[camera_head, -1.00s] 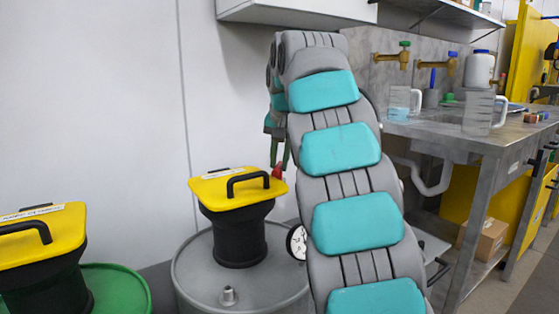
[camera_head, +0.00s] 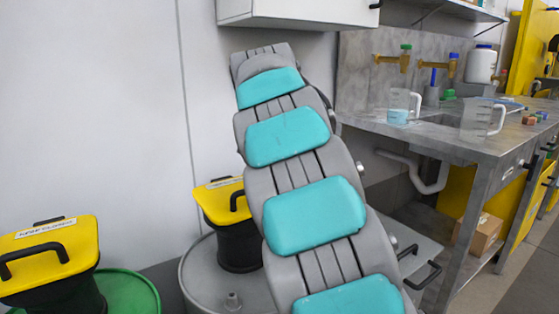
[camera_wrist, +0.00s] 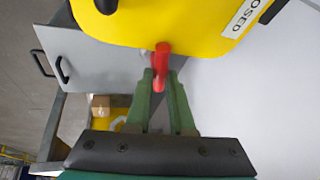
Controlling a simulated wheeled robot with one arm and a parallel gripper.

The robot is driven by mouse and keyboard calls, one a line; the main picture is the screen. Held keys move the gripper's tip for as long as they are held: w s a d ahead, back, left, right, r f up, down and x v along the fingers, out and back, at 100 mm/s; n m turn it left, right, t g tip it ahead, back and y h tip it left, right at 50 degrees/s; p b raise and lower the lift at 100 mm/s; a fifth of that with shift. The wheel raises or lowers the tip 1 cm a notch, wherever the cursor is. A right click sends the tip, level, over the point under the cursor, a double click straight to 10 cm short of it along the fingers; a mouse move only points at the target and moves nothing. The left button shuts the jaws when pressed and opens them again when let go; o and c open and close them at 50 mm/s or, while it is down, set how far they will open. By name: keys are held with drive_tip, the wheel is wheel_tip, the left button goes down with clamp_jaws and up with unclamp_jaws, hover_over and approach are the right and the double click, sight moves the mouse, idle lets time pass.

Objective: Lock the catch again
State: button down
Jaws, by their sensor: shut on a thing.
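The red catch (camera_wrist: 161,62) sticks out from the edge of a yellow lid (camera_wrist: 170,18) in the wrist view. My gripper (camera_wrist: 160,80) has its green fingers on both sides of the catch and is shut on it. The lid also shows in the head view (camera_head: 214,203), on a black housing (camera_head: 236,245) atop a grey drum (camera_head: 200,275). There my arm hides the lid's right side, the catch and my gripper. A label on the lid, partly cut off, ends in "OSED".
A second yellow-lidded unit (camera_head: 50,262) stands on a green drum (camera_head: 130,290) at the left. A metal sink bench (camera_head: 450,145) with jugs is at the right. A white wall cabinet (camera_head: 290,12) hangs above my arm.

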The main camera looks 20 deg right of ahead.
drive_tip(key=shift+m+g+h, duration=0.4)
drive_tip(key=shift+m, duration=0.8)
drive_tip(key=c, duration=0.8)
unclamp_jaws()
drive_tip(key=shift+a+r, duration=0.1)
drive_tip(key=shift+v, duration=3.75)
drive_tip(key=shift+a, duration=0.1)
